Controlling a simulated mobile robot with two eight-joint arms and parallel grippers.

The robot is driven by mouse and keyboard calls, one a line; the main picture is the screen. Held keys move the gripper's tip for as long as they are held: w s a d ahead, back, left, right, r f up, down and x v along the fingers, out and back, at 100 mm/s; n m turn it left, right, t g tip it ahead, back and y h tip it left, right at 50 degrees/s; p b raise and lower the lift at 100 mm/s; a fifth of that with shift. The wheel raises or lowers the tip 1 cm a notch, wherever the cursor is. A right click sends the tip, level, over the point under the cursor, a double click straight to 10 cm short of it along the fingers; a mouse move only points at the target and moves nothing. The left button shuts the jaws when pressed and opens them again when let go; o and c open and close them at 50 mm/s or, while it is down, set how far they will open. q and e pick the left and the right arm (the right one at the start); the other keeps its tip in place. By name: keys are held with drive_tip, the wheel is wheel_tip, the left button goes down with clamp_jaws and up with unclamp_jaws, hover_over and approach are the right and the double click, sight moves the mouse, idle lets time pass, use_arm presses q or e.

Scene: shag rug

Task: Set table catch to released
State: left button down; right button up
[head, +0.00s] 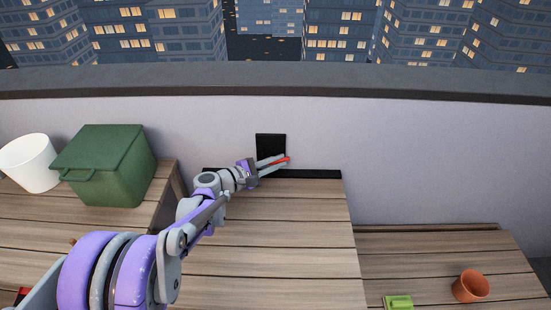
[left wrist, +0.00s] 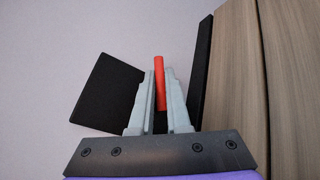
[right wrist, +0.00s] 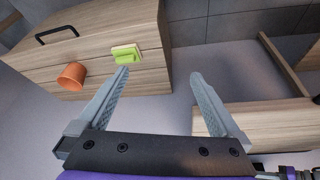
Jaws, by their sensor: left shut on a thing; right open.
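The table catch shows as a red lever (head: 281,161) in front of a black plate (head: 270,144) on the pale wall, at the far edge of the wooden table (head: 275,235). My left gripper (head: 272,166) reaches it from the left. In the left wrist view the gripper (left wrist: 159,100) has its fingers closed on the red lever (left wrist: 159,75), with the black plate (left wrist: 106,92) behind it. My right gripper (right wrist: 160,85) is open and empty, seen only in the right wrist view. Part of the lever is hidden between the left fingers.
A green lidded box (head: 105,165) and a white bin (head: 30,163) stand at the left. A terracotta pot (head: 470,286) and a green sponge-like block (head: 398,302) sit on the lower wooden surface at the right. A black strip (head: 305,174) runs along the table's far edge.

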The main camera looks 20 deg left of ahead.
idle(0.3)
use_arm(q)
drive_tip(key=c, duration=1.2)
unclamp_jaws()
drive_tip(key=shift+o, duration=0.2)
drive_tip(key=p+v, duration=0.1)
drive_tip(key=v, duration=1)
drive_tip(key=shift+w, duration=0.1)
